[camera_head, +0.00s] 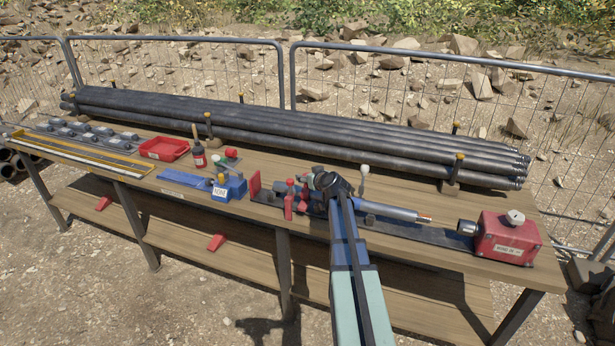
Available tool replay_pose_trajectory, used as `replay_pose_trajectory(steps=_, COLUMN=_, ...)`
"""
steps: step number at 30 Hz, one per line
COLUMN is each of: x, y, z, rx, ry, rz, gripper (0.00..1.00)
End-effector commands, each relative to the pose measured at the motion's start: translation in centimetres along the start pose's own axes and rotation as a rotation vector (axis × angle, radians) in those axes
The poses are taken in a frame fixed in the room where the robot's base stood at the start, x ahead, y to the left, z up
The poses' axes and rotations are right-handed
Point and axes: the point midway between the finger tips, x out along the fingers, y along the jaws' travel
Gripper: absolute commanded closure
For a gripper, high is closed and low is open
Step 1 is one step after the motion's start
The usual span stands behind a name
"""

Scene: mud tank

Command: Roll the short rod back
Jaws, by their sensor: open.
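A short pale grey rod (388,210) with a copper-coloured tip lies roughly level over the bench, pointing right towards a red box unit. Its left part is hidden behind my arm. My gripper (326,184) is at the left end of the rod, over the red clamp parts (289,200). It is open; its fingers are small and partly hidden by my own wrist, so I cannot tell whether it touches the rod.
The red box unit (508,238) stands at the right end of the wooden bench (430,262). Long dark pipes (300,135) lie along the back between yellow-topped posts. A mesh fence stands behind.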

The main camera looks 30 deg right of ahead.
Motion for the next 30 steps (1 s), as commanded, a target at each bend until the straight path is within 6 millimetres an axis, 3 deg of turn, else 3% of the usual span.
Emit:
replay_pose_trajectory(steps=15, x=-9.3, y=0.0, z=0.1, rx=0.0, ry=0.001, rz=0.003, gripper=0.38)
replay_pose_trajectory(steps=21, x=-11.0, y=0.0, z=0.0, rx=0.0, ry=0.0, rz=0.001, gripper=0.38)
replay_pose_trajectory(steps=30, x=-11.2, y=0.1, z=0.0, rx=0.0, ry=0.0, rz=0.001, gripper=0.38)
